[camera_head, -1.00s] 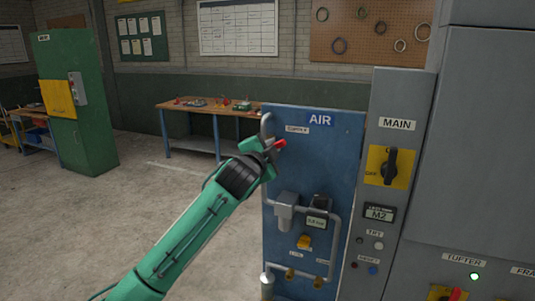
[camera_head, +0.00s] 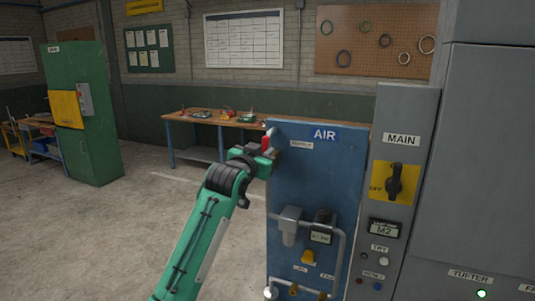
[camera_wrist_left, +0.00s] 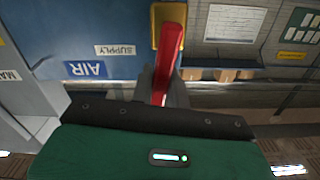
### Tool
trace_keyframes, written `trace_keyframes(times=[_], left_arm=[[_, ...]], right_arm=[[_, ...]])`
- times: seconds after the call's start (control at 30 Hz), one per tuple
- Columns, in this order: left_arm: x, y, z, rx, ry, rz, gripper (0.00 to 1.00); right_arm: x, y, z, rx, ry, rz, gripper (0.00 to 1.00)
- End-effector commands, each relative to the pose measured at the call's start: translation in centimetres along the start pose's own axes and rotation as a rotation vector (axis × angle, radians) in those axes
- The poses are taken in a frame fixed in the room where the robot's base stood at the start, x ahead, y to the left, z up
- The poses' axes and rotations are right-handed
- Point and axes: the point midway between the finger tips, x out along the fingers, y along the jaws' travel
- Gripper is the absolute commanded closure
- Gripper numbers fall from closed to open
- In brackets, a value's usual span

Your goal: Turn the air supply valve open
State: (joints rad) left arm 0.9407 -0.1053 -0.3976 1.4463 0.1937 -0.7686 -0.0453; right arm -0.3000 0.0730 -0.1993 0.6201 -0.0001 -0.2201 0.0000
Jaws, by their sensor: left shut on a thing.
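The air supply valve has a red lever (camera_head: 266,142) at the upper left edge of the blue AIR panel (camera_head: 345,185). In the head view the lever stands nearly upright. In the left wrist view the red lever (camera_wrist_left: 170,50) runs from a yellow valve part (camera_wrist_left: 168,14) down between the fingers. My left gripper (camera_head: 266,156) is shut on the lever, and its fingers (camera_wrist_left: 163,85) hide the lever's lower end. The SUPPLY label (camera_head: 301,144) is just right of the gripper. My right gripper is not in view.
A grey cabinet with the MAIN switch (camera_head: 395,181), pointing upright, stands right of the panel. Pipes and a small gauge display (camera_head: 320,237), too small to read surely, sit lower on the panel. A workbench (camera_head: 215,119) stands behind.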

Motion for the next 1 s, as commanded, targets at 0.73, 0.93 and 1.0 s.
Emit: trace_keyframes(times=[0.73, 0.93, 1.0], left_arm=[[0.02, -0.84, 0.26, -0.185, -0.002, 0.001, 1.00], [0.03, -0.84, 0.27, -0.185, -0.003, 0.001, 0.82], [0.02, -0.85, 0.26, -0.185, -0.003, 0.001, 0.68]], right_arm=[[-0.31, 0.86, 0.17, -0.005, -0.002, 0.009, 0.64], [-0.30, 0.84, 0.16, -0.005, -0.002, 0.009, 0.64], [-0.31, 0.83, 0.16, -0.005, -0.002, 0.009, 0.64]])
